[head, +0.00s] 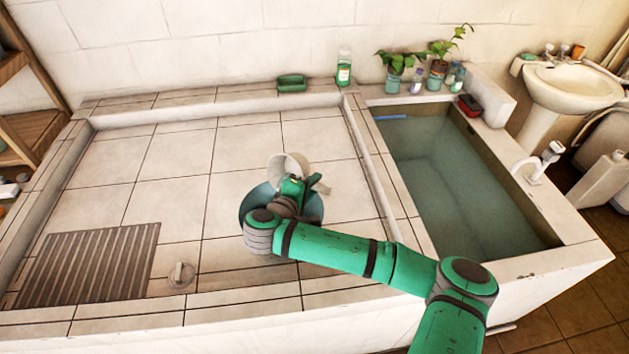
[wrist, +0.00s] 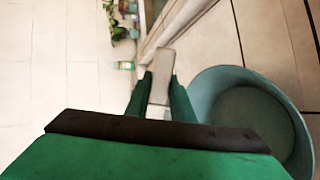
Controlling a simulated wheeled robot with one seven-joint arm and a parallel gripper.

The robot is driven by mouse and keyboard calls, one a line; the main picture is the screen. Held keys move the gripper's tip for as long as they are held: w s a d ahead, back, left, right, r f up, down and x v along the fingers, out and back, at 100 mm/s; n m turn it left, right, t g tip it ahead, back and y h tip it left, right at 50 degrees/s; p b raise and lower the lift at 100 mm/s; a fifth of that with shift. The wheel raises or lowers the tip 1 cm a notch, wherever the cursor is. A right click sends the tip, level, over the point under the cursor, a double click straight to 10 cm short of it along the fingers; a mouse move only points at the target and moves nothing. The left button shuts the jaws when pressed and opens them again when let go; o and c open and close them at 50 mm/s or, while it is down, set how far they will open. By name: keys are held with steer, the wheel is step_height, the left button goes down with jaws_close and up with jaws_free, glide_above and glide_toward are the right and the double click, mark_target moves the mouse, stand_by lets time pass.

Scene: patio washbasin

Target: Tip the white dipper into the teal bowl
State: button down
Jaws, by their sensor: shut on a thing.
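The white dipper (head: 287,164) is held over the far side of the teal bowl (head: 249,207) in the head view, and its cup looks tilted. My gripper (head: 299,187) is shut on the dipper's handle, above the bowl's far right part. In the wrist view, the pale handle (wrist: 161,76) sits between the two green fingers of my gripper (wrist: 160,98), and the cup is not seen. The bowl (wrist: 205,85) is upright on the tiles, to the right of the fingers there. My arm hides part of the bowl in the head view. I cannot tell what the cup holds.
A water-filled basin (head: 450,180) with a tap (head: 540,160) lies to the right, behind a raised tiled edge. A slatted mat (head: 90,265) and a drain fitting (head: 181,275) are at the left. A green soap dish (head: 291,83) and a bottle (head: 344,68) stand at the back.

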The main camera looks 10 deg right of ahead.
steer(key=shift+s+a+f+t+h, duration=0.4)
steer(key=shift+t+h, duration=0.3)
steer(key=shift+t, duration=0.25)
steer(key=shift+s+a+f+t+h, duration=0.3)
steer(key=shift+s+t+h, duration=0.35)
steer(key=shift+t, duration=0.35)
steer(key=shift+s+a+f+t+h, duration=0.35)
steer(key=shift+t+h, duration=0.4)
steer(key=shift+t, duration=0.2)
step_height(320, 180, up, 3)
steer(key=g+y, duration=0.4)
steer(key=g, duration=0.1)
steer(key=shift+w+r+g, duration=0.1)
steer(key=shift+g, duration=0.3)
steer(key=shift+r+g+y, duration=0.75)
steer(key=shift+g+y, duration=0.25)
steer(key=shift+g, duration=0.3)
steer(key=shift+r+g+y, duration=0.7)
steer(key=shift+g+y, duration=0.3)
steer(key=shift+g, duration=0.3)
